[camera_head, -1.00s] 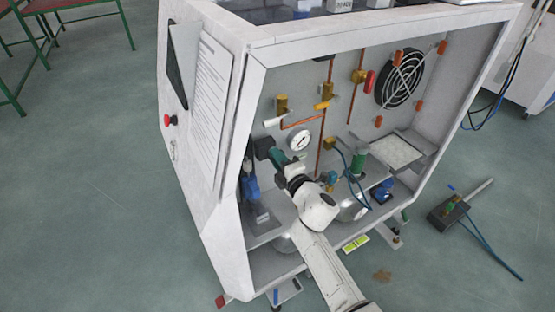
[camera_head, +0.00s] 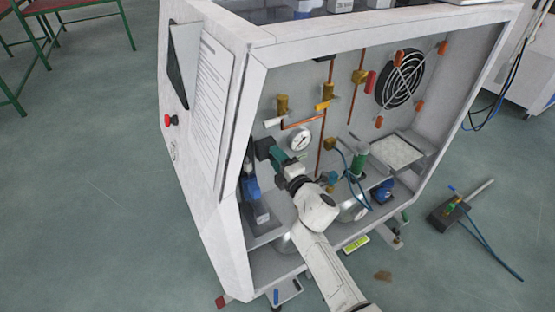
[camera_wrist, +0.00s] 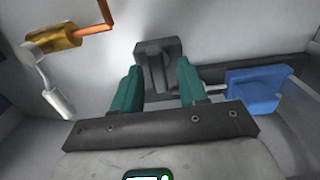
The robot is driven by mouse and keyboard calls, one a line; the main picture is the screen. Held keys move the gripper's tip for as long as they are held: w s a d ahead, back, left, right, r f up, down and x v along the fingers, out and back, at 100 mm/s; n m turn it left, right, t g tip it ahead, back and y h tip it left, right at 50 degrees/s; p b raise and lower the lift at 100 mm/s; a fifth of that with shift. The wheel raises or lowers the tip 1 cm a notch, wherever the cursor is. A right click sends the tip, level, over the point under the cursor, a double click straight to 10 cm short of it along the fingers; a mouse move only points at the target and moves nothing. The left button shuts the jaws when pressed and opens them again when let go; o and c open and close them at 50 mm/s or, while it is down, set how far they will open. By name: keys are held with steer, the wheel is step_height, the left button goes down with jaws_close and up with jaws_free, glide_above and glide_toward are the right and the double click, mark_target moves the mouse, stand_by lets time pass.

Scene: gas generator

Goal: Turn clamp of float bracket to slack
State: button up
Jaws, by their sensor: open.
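In the wrist view, a dark grey block with a raised bar (camera_wrist: 157,62), which looks like the bracket clamp, sits on the grey wall just ahead of my fingertips. My gripper (camera_wrist: 158,78) is open, its two green fingers on either side of the bar. I cannot tell whether they touch it. A blue part (camera_wrist: 258,90), perhaps the float, is to the right with a thin light rod toward the fingers. In the head view, my gripper (camera_head: 276,157) reaches into the cabinet's left side, beside the dark block (camera_head: 263,146). The blue part (camera_head: 251,187) is below it.
The white cabinet (camera_head: 259,80) has an open front. A brass valve (camera_wrist: 55,42) with a light handle and copper pipe is left of the fingers.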

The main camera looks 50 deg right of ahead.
steer(key=v, duration=1)
steer(key=shift+s, duration=0.4)
steer(key=shift+a, duration=0.1)
steer(key=s+m+g+h+p, duration=0.2)
steer(key=s+m+g+p, duration=0.5)
steer(key=m, duration=0.4)
steer(key=s+a+m+g+y+p, duration=0.3)
steer(key=s+a+g+y, duration=0.3)
steer(key=s+a+g, duration=0.3)
steer(key=s+a+m, duration=0.1)
steer(key=s+a, duration=0.3)
steer(key=s, duration=0.4)
steer(key=shift+a+y+p, duration=0.35)
steer(key=shift+a+y, duration=0.05)
